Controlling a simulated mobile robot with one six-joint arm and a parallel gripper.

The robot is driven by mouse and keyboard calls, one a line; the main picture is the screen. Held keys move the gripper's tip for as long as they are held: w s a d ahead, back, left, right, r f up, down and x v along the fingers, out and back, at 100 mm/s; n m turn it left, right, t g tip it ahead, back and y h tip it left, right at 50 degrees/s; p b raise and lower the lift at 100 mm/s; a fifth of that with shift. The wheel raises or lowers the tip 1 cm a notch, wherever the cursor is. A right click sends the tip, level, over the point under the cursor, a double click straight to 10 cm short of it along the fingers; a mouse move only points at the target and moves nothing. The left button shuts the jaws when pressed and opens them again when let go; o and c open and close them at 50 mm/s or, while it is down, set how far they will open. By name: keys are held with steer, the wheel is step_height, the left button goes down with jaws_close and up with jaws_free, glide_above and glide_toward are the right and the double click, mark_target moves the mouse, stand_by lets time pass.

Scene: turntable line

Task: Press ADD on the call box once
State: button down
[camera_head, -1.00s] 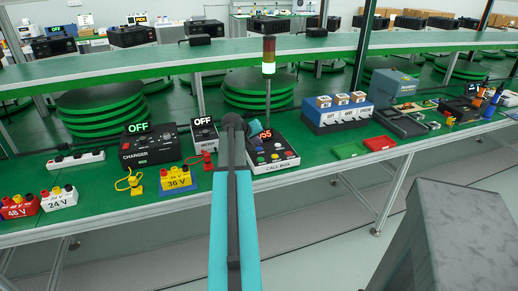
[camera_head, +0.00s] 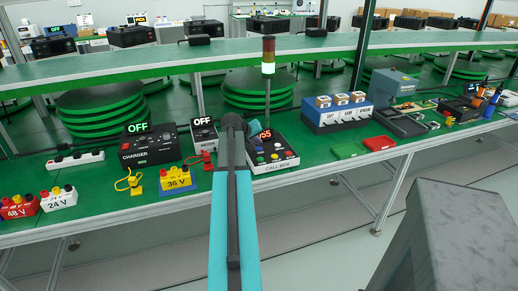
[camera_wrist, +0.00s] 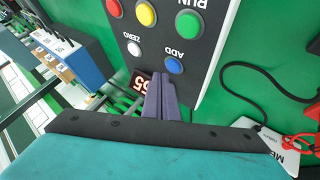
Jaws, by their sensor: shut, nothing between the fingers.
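The call box (camera_head: 284,163) stands on the green bench, partly behind my arm in the head view. In the wrist view its dark panel (camera_wrist: 215,12) appears upside down. The blue button (camera_wrist: 174,65) labelled ADD is uncovered. My gripper (camera_wrist: 160,78) is shut and empty, its fingertips just beside the blue button in the picture. I cannot tell whether they touch the panel. The fingers partly cover the red-digit display (camera_wrist: 140,84).
The white ZERO button (camera_wrist: 134,48) and the green RUN button (camera_wrist: 188,24) are close to ADD. A light tower (camera_head: 268,70) rises behind the call box. A meter (camera_head: 205,135) stands left, a blue box (camera_head: 335,117) right.

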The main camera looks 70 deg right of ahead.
steer(key=shift+f+b, duration=0.45)
steer(key=shift+f, duration=0.35)
stand_by(1.2)
steer(key=shift+r, duration=0.15)
steer(key=shift+r+p, duration=0.5)
steer(key=shift+r, duration=0.15)
stand_by(0.4)
steer(key=shift+r+p, duration=1.4)
steer(key=shift+r, duration=1.15)
